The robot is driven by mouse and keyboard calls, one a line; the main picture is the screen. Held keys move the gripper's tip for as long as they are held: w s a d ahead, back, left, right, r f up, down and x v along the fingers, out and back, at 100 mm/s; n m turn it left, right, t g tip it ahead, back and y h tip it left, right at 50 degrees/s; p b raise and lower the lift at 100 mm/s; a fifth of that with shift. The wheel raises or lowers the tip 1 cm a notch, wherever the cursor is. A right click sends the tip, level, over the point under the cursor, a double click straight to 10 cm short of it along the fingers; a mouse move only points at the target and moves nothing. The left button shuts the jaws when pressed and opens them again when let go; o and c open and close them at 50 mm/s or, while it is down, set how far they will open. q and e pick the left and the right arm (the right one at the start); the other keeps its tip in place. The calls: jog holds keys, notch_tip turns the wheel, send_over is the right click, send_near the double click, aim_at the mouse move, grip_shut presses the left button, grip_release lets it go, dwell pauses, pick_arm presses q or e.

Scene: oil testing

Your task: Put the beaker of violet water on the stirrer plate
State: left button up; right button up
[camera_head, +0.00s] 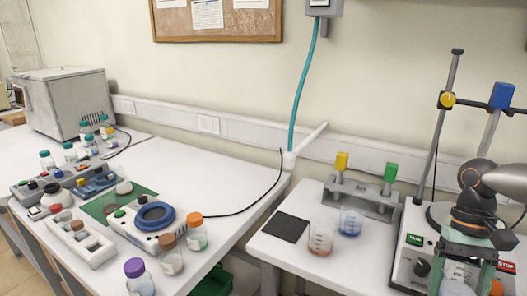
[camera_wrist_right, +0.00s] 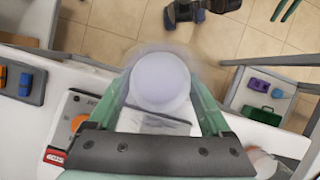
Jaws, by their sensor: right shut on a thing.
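My right gripper (camera_head: 466,252) is at the lower right of the head view, its fingers pointing down in front of the stirrer. In the wrist view its two green fingers (camera_wrist_right: 163,84) are shut around a round beaker with pale violet content (camera_wrist_right: 162,82). The same beaker (camera_head: 458,279) shows partly between the fingers in the head view, cut by the lower edge. The stirrer (camera_head: 412,262), a white unit with a dark knob and green and red labels, is behind and beside the gripper. Its plate is largely hidden, and I cannot tell whether the beaker touches anything. My left gripper is not in view.
Beakers with orange-red liquid (camera_head: 320,239) and blue liquid (camera_head: 351,223) stand on the right table, beside a black mat (camera_head: 285,227) and a grey rack (camera_head: 362,198). A stand rod (camera_head: 438,130) rises behind the stirrer. The left table (camera_head: 215,185) holds bottles and instruments.

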jog(key=s+d+r+m+y, duration=0.1)
jog(key=s+d+m, duration=0.25)
jog(key=d, duration=0.55)
jog(key=s+d+f+m+t, duration=0.1)
jog(key=s+d+f+m, duration=0.1)
jog(key=s+f, duration=0.3)
jog(key=w+a+f+n, duration=0.2)
jog(key=a, duration=0.5)
jog(key=w+a+f+n, duration=0.1)
jog(key=a+f+n, duration=0.15)
jog(key=a, duration=0.55)
jog(key=w+a+r+n+h+p, duration=0.1)
jog(key=w+a+r+n, duration=0.1)
jog(key=a, duration=0.3)
jog(key=w+a+r+n+g+h+p, duration=0.1)
jog(key=w+a+r+n, duration=0.1)
jog(key=a+r, duration=0.2)
jog(key=shift+w+a+r+n+p, duration=0.15)
jog(key=shift+w+a+n+p, duration=0.2)
jog(key=shift+a, duration=0.6)
jog(key=shift+s, duration=0.1)
